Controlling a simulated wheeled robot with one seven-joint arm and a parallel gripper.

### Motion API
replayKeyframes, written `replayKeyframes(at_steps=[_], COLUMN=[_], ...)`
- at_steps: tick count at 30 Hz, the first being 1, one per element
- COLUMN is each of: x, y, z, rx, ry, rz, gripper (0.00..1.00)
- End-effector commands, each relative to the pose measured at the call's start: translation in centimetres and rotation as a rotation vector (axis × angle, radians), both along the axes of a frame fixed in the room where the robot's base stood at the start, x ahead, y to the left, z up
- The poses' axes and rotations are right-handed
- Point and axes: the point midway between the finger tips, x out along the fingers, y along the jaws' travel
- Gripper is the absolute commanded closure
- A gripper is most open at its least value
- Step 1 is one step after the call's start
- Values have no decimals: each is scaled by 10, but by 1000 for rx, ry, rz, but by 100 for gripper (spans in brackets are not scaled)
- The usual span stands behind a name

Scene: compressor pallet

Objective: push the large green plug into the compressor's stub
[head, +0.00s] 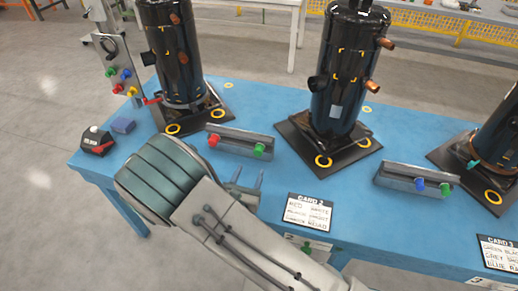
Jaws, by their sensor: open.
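A green plug (259,150) and a red plug (213,141) sit at the ends of a grey holder (236,142) on the blue table. Another green plug (446,188) is in the right-hand holder; a small green one (111,72) is on the upright rack. I cannot tell which is the large one meant. Black compressors stand on dark pallets: one at the left (172,75), one in the middle (345,75) with copper stubs (372,87) and a black stub (317,83), one cut off at right. My gripper (249,180) is open and empty, just in front of the left holder.
The right-hand holder (398,179) also has a blue plug (419,184). Cards (311,212) with writing lie along the front edge of the blue table (240,100).

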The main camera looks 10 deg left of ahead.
Motion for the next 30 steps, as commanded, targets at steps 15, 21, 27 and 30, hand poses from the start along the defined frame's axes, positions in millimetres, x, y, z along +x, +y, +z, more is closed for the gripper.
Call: replayKeyframes(at_steps=[15, 21, 27, 30], x=[63, 81, 88, 88], y=[-10, -12, -13, -13], z=[0, 0, 0, 0], rx=[1, 1, 0, 0], ry=[-1, 0, 0, 0], rz=[-4, -3, -1, -1], gripper=[49, 49, 49, 49])
